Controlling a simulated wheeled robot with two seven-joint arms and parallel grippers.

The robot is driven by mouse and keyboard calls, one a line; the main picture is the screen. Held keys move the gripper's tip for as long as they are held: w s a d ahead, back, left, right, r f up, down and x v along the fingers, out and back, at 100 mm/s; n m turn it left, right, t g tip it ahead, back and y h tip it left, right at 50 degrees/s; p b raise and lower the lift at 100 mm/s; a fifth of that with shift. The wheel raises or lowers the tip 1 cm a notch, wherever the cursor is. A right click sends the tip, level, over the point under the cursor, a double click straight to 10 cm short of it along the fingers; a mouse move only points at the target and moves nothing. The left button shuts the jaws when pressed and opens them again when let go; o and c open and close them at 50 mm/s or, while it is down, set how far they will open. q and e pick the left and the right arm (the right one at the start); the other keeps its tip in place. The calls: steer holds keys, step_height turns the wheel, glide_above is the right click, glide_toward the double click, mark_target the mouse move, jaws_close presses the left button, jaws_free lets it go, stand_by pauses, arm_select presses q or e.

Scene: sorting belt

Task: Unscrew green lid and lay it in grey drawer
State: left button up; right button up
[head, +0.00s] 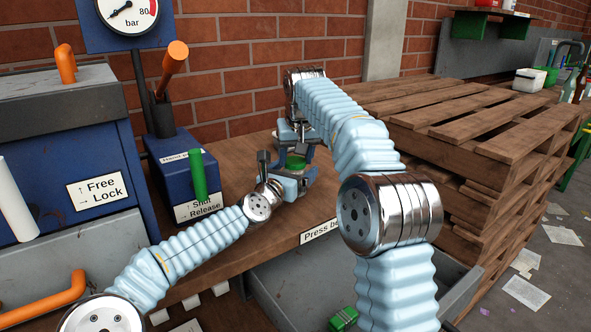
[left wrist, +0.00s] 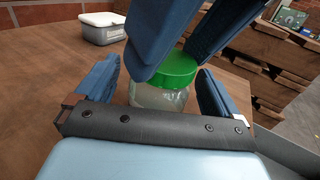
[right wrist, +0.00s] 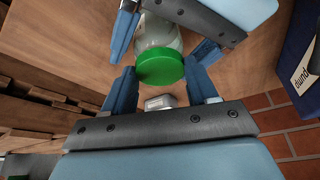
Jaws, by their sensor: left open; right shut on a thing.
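A clear jar (left wrist: 158,98) with a green lid (left wrist: 178,68) stands upright on the wooden bench. The lid also shows in the head view (head: 296,161) and right wrist view (right wrist: 160,67). My right gripper (right wrist: 160,70) comes from above and is shut on the lid, which sits on the jar. My left gripper (left wrist: 163,92) is open, its fingers apart on either side of the jar. A grey front (head: 105,246) with an orange handle (head: 45,300) is at left under the blue cabinet; I cannot tell how far it is open.
A grey-walled bin (head: 283,303) below the bench edge holds a green item (head: 343,318). A blue box (head: 182,180) with an orange lever (head: 172,66) and green handle (head: 199,176) stands left of my grippers. Stacked pallets (head: 455,135) are at right. A pale lidded box (left wrist: 102,28) sits on the bench.

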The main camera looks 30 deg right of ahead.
arm_select(q)
steer(key=shift+w+d, duration=0.2)
steer(key=shift+d, duration=0.25)
steer(key=shift+c, duration=0.4)
steer(key=shift+r, duration=0.1)
steer(key=c, duration=1.4)
steer(key=shift+c, duration=0.2)
arm_select(e)
steer(key=shift+o, duration=1.4)
steer(key=c, duration=0.6)
